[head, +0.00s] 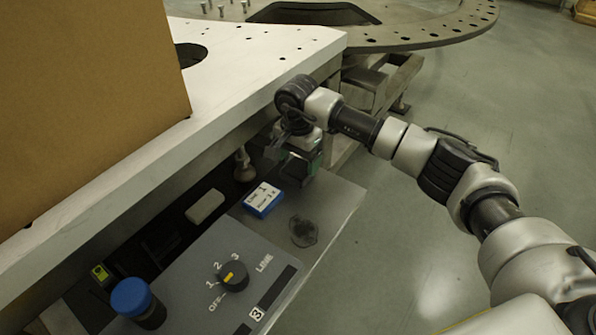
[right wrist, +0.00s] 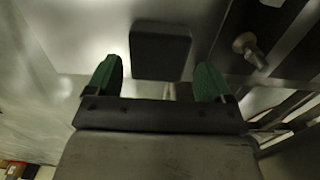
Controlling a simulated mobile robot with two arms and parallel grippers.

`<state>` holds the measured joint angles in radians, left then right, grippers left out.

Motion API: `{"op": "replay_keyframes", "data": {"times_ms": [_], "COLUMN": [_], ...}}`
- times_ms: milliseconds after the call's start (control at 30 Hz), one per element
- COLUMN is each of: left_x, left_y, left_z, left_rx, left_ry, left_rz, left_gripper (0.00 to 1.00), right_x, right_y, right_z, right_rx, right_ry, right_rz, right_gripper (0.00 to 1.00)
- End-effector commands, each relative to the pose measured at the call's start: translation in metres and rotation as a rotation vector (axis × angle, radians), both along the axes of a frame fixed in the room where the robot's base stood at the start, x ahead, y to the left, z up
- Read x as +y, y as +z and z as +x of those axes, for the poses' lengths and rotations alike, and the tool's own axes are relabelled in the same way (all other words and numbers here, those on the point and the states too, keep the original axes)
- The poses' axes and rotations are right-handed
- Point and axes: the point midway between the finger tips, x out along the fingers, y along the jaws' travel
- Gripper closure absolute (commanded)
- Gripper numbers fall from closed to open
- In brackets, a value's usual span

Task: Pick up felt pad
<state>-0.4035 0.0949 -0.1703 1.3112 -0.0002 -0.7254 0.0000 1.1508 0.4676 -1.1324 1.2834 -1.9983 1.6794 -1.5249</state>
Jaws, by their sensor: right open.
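A dark, square, flat-faced piece that looks like the felt pad (right wrist: 160,51) shows in the right wrist view, just ahead of and between the two green fingers. My right gripper (right wrist: 160,70) is open, with a finger to each side of the pad and visible room between. In the head view my right gripper (head: 291,162) hangs at the far end of the grey panel (head: 315,205), beside the white table's edge. I cannot make out the pad clearly there, as the gripper covers that spot. My left gripper is not in view.
A pale block (head: 205,206) lies left of the box. A cardboard box (head: 80,100) stands on the white table (head: 265,60).

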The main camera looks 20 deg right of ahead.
Motion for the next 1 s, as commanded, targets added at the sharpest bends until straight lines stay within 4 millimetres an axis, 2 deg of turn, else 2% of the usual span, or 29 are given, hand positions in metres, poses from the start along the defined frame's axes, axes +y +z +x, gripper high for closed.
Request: {"op": "replay_keyframes", "data": {"times_ms": [100,200,467,500,733,1000], "left_x": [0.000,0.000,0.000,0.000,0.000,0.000], "left_y": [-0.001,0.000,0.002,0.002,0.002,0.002], "left_z": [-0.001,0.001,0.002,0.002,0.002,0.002], "left_rx": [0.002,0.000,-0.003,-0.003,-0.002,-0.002], "left_ry": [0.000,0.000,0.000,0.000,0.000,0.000], "left_rz": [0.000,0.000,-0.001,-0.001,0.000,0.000], "left_gripper": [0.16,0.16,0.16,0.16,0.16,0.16], "right_x": [-0.001,-0.001,-0.001,-0.001,-0.001,-0.002], "right_y": [-0.021,-0.030,-0.034,-0.034,-0.034,-0.032], "right_z": [-0.001,-0.001,-0.001,-0.001,-0.001,0.000], "right_rx": [0.004,0.002,0.000,0.000,0.000,0.000], "right_ry": [-0.001,0.000,0.000,0.000,-0.001,-0.001], "right_rz": [0.001,0.000,0.000,0.000,0.000,0.000], "right_gripper": [0.18,0.18,0.18,0.20,0.54,0.54]}}
